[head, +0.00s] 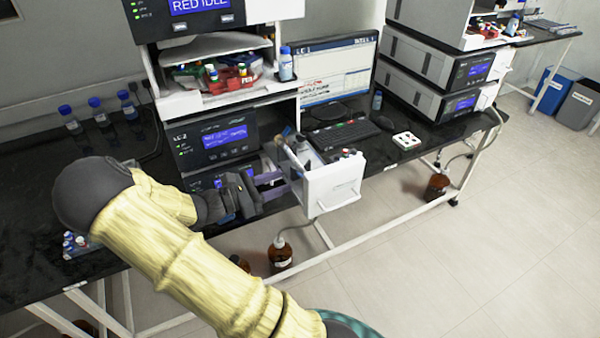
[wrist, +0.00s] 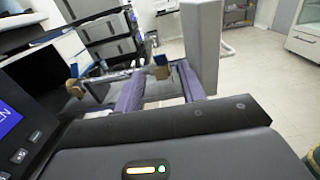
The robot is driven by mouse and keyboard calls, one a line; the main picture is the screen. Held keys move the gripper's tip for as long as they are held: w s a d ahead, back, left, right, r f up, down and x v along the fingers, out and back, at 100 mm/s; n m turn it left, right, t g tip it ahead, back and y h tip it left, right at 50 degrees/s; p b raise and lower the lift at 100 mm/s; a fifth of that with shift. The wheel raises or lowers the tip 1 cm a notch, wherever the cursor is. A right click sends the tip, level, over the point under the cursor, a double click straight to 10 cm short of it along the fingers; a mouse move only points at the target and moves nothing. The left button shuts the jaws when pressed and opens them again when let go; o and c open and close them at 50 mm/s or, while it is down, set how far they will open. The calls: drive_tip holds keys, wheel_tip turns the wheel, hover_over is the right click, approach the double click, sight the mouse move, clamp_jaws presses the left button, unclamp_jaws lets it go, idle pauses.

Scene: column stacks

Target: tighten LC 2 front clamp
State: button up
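The LC 2 stack (head: 222,140) stands left of centre in the head view, with lit blue displays. Its white column compartment (head: 335,188) juts out to the right over the bench edge. My gripper (head: 284,184) reaches this compartment's left side. In the wrist view, my gripper's two purple fingers (wrist: 162,86) stand apart with a gap between them. A small tan clamp knob (wrist: 161,70) shows between or just beyond the fingertips; I cannot tell whether they touch it. Another tan knob (wrist: 74,70) is further left.
A monitor (head: 338,70) and keyboard (head: 342,134) stand behind the compartment. Blue-capped bottles (head: 100,112) stand on the bench at left. Brown bottles (head: 280,254) stand on the floor below.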

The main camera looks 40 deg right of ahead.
sight(299, 175)
drive_tip(key=x, duration=0.7)
drive_tip(key=shift+p, duration=0.4)
clamp_jaws()
